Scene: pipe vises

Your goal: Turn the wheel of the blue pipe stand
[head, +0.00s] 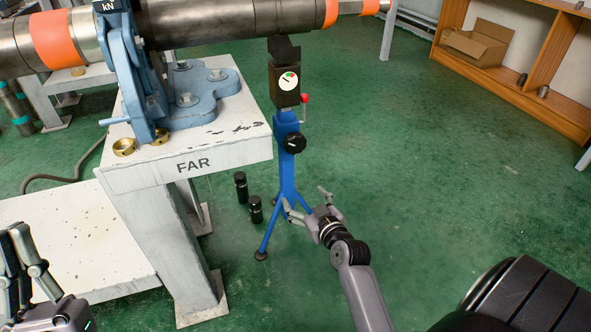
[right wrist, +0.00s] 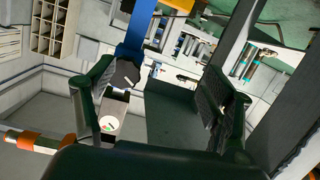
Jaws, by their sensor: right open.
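The blue pipe stand (head: 286,165) stands upright on the green floor beside the white table, under the large pipe. Its black knobbed wheel (head: 294,142) sits on the front of the post, below a dark box with a round gauge (head: 289,81). My right gripper (head: 305,198) is open and empty, below the wheel and near the stand's legs. In the right wrist view, the black wheel (right wrist: 126,74) and blue post (right wrist: 134,38) appear between the open fingers, nearer the left one; contact is not visible. My left gripper (head: 18,245) is at the lower left, its opening unclear.
The white table (head: 225,153) marked FAR carries a blue vise (head: 135,80) left of the stand. A red-tipped lever (head: 304,99) sticks out beside the gauge box. Two black cylinders (head: 241,187) stand on the floor by the legs. Floor to the right is clear.

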